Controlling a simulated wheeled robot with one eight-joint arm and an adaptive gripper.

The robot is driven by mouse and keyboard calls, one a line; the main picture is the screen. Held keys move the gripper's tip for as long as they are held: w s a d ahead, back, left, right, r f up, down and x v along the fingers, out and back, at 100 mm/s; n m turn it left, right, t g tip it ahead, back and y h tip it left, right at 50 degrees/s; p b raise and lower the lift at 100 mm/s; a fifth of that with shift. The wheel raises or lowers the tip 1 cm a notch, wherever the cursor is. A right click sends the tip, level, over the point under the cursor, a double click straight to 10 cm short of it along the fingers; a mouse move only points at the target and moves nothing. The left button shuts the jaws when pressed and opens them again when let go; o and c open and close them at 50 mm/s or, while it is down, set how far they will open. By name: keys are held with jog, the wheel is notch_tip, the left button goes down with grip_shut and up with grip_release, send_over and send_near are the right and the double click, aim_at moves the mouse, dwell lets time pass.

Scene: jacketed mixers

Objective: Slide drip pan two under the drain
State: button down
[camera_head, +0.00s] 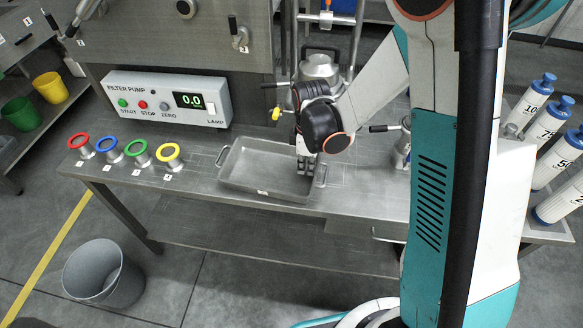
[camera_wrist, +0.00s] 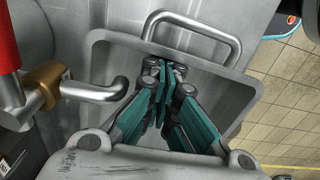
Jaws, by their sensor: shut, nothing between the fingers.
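A shallow grey metal drip pan (camera_head: 240,175) lies on the steel bench, with a loop handle at each end. A small label on its front wall is too small to read. My gripper (camera_head: 306,170) is shut and empty, pointing down at the pan's right end. In the wrist view, my gripper's fingers (camera_wrist: 163,82) are close together inside the pan's outline, near the wall below the looped handle (camera_wrist: 195,25). A bent metal spout (camera_wrist: 105,92) with a brass fitting reaches over the pan's left side there; I cannot tell whether it is the drain.
Left of the pan stand red, blue, green and yellow ringed cups (camera_head: 138,150). The filter pump box (camera_head: 168,98) is behind them. A metal vessel (camera_head: 320,68) stands behind my gripper. Blue-capped cylinders (camera_head: 553,155) are at right; a grey bin (camera_head: 103,275) is on the floor.

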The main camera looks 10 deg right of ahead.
jog(key=s+d, duration=0.1)
jog(key=d, duration=0.2)
jog(key=s+d, duration=0.1)
jog(key=d, duration=0.2)
jog(key=s+d, duration=0.1)
jog(key=d, duration=0.3)
jog(key=shift+s+b, duration=0.35)
jog(key=shift+b, duration=0.05)
jog(key=shift+a, duration=0.1)
jog(key=shift+w+a, duration=0.1)
jog(key=shift+w+a, duration=0.1)
jog(key=shift+a, duration=0.2)
jog(key=a, duration=0.1)
jog(key=w+a, duration=0.1)
jog(key=shift+a+b, duration=0.3)
jog(key=shift+a, duration=0.1)
notch_tip(320, 180, up, 10)
jog(key=p, duration=0.4)
